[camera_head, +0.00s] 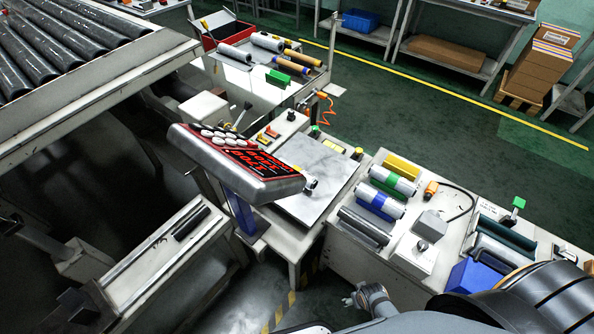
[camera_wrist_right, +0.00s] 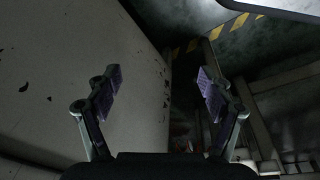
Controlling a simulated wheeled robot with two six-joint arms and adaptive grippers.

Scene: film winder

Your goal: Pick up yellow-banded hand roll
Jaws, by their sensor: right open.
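On the white workbench at the right in the head view, a yellow piece (camera_head: 402,167) lies at the far end of a row of rolls. It may be the yellow-banded hand roll, but I cannot make out a separate band. A green-banded roll (camera_head: 393,181) and a blue-banded roll (camera_head: 380,201) lie in front of it. My right gripper (camera_wrist_right: 160,88) is open and empty in the wrist view, beside a pale panel. In the head view it appears small (camera_head: 350,298), low at the bench's near side and apart from the rolls. My left gripper is not in view.
A dark grey roll (camera_head: 364,226), a grey box (camera_head: 430,226) and a blue bin (camera_head: 474,277) share the bench (camera_head: 345,250). A tilted red-and-black panel (camera_head: 236,158) stands left of it. A back table holds more rolls (camera_head: 267,42). Open green floor lies behind.

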